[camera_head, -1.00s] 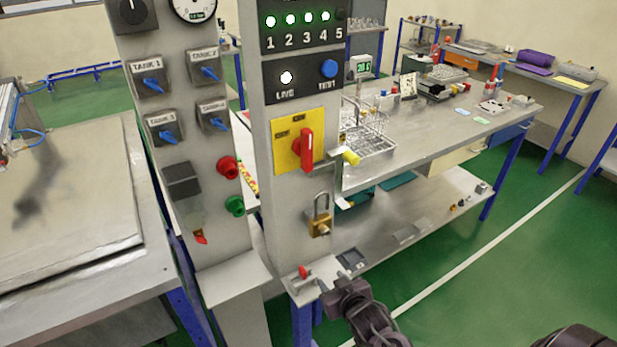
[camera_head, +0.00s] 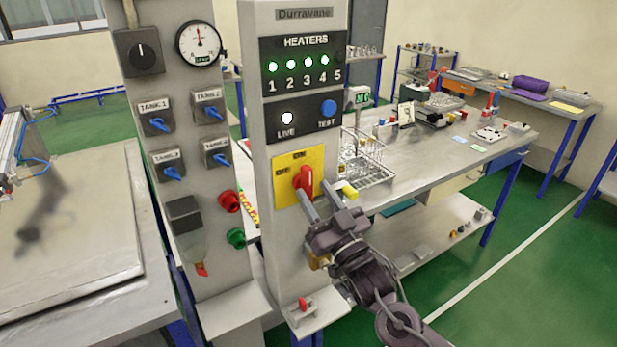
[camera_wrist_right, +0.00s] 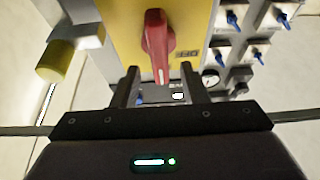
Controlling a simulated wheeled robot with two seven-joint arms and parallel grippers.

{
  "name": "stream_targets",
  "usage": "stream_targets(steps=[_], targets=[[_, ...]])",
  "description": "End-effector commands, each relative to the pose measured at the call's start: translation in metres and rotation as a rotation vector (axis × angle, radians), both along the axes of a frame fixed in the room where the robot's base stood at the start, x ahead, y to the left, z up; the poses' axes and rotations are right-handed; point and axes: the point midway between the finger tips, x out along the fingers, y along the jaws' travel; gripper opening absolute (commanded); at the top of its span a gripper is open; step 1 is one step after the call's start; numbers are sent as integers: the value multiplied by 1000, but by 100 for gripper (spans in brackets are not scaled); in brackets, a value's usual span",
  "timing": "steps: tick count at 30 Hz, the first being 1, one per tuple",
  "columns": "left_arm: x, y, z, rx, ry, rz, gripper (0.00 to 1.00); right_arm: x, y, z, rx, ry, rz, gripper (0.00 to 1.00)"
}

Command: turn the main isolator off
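The main isolator is a red rotary handle (camera_head: 304,181) on a yellow plate (camera_head: 287,166) on the front of the grey column. The handle stands roughly upright. My right gripper (camera_head: 319,199) is open just in front of and below it, its two fingers apart. In the right wrist view the red handle (camera_wrist_right: 157,42) lies between the lines of the two fingers (camera_wrist_right: 160,88), its end near the fingertips; I cannot tell whether they touch. The brass padlock (camera_head: 317,262) below the plate is mostly hidden by my gripper. My left gripper is not in view.
A yellow-ended part (camera_head: 349,192) sticks out right of the plate, close to my gripper. Above, the heater panel (camera_head: 305,72) shows several green lights and a lit LIVE lamp (camera_head: 287,118). A small red-knobbed fitting (camera_head: 304,304) sits on the ledge below. Blue tank switches are at left.

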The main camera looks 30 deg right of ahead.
Motion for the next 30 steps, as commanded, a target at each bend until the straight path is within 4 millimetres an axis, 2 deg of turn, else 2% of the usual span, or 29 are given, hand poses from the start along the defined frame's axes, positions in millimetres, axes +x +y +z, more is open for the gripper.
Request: stream_targets(steps=[2, 7, 18, 27, 30], targets=[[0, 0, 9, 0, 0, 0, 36, 12, 1, 10, 0, -2, 0, 40], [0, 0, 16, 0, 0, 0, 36, 29, 3, 14, 1, 1, 0, 40], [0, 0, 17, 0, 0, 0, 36, 35, 3, 13, 1, 3, 0, 40], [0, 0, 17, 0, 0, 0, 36, 35, 3, 13, 0, 5, 0, 3], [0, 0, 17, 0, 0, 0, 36, 35, 3, 11, -1, 8, 0, 2]])
